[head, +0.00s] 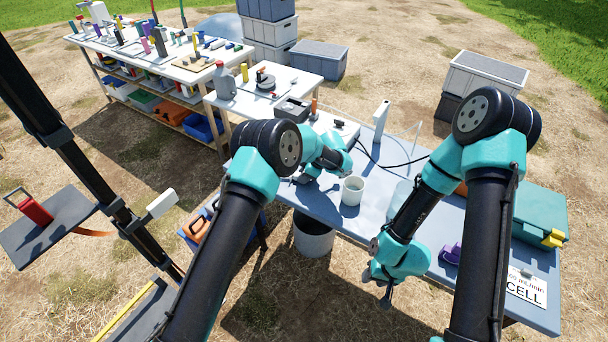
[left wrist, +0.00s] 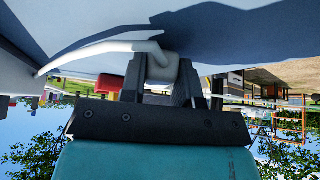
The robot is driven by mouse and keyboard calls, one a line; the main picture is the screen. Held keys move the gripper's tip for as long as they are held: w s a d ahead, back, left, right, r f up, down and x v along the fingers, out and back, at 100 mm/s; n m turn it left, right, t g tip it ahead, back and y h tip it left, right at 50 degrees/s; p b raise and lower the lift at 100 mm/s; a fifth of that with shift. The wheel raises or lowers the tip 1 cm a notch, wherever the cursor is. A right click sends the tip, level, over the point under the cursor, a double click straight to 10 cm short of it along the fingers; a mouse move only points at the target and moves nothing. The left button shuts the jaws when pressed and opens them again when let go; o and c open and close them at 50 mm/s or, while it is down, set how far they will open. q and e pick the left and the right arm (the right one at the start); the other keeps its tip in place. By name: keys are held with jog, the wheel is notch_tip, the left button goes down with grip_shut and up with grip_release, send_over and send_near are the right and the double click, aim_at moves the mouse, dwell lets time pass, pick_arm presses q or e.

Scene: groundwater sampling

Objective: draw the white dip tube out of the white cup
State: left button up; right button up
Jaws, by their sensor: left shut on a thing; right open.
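The white cup (head: 352,190) stands upright near the front edge of the blue-grey table, with its open top facing up. My left gripper (head: 303,178) is low over the table, just left of the cup in the head view. In the left wrist view, its fingers (left wrist: 158,88) are shut on a thick white end piece of the white dip tube (left wrist: 115,47). From there the tube curves away to the left. Whether its far end is in the cup cannot be told. My right gripper (head: 385,290) is open and empty, beyond the table's front edge.
A white upright post (head: 381,121) and a black cable (head: 400,164) are behind the cup. A purple item (head: 451,254), a teal case (head: 540,215) and a labelled card (head: 525,288) are at the right. A white bucket (head: 313,240) stands below the table.

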pick_arm(q)
jog(key=shift+s+a+f, duration=0.1)
jog(key=shift+s+f, duration=0.05)
jog(key=shift+f, duration=0.55)
jog(key=o, duration=1)
jog(key=shift+f, duration=0.15)
jog(key=shift+c, duration=0.2)
notch_tip(320, 180, up, 8)
jog(key=shift+f, duration=0.15)
jog(key=s+a+f+n+g+h, duration=0.1)
jog(key=s+a+h, duration=0.15)
jog(key=a, duration=0.45)
jog(key=s+a+f+h, duration=0.1)
jog(key=s+a+h, duration=0.15)
jog(key=a, duration=0.45)
jog(key=shift+w+a+r+n+h, duration=0.15)
jog(key=shift+w+a+r+h, duration=0.1)
jog(key=shift+a+r+h, duration=0.65)
jog(key=shift+w+a+r+n+h, duration=0.1)
jog(key=shift+w+a+r+h, duration=0.35)
jog(key=shift+h, duration=0.85)
jog(key=shift+w+a+r+n+h, duration=0.15)
jog(key=shift+a+r+h, duration=0.35)
jog(key=shift+a+h, duration=0.5)
jog(key=shift+s+d, duration=0.1)
jog(key=shift+d, duration=0.05)
